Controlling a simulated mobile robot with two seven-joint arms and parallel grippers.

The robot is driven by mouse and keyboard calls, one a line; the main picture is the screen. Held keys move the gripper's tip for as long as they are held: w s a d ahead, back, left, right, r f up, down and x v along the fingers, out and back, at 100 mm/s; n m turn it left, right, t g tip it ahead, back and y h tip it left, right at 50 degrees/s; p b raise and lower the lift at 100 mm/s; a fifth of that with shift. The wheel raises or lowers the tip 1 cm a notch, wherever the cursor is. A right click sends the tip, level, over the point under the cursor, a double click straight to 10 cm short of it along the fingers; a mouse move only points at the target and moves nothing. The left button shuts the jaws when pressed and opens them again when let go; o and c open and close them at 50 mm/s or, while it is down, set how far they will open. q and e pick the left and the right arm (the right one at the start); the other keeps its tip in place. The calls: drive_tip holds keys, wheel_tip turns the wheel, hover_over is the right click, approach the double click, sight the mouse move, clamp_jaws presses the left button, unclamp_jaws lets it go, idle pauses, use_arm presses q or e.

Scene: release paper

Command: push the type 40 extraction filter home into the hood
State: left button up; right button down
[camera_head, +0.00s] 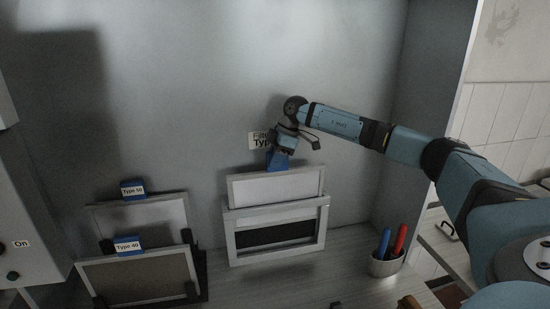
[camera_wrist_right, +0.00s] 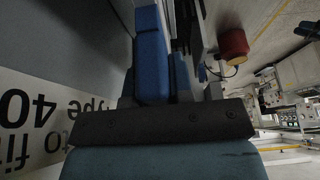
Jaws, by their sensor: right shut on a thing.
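A light-framed filter with a pale panel (camera_head: 275,185) stands upright, its lower edge at the top of a framed holder (camera_head: 232,240) against the grey wall. The holder has a dark opening in its lower part. My right gripper (camera_head: 281,153) is shut on the blue tab (camera_head: 277,162) at the filter's top; the tab also shows in the right wrist view (camera_wrist_right: 152,65). No label on this tab can be read. A wall label (camera_head: 258,139) is partly hidden behind the gripper; in the right wrist view this label (camera_wrist_right: 40,120) shows "40". My left gripper is out of view.
At the left, a filter tagged Type 40 (camera_head: 138,277) and another tagged filter (camera_head: 155,213) behind it stand in a dark rack. A cup (camera_head: 386,265) with blue and red pens stands right of the holder. A control box (camera_head: 22,215) is far left.

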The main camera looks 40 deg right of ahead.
sight(275, 196)
drive_tip(key=shift+f, duration=1.15)
drive_tip(key=shift+f+b, duration=0.5)
drive_tip(key=shift+f, duration=0.55)
wheel_tip(275, 196, down, 9)
drive_tip(key=b, duration=0.2)
idle(2.6)
drive_tip(key=c, duration=0.9)
unclamp_jaws()
drive_tip(key=shift+s, duration=0.1)
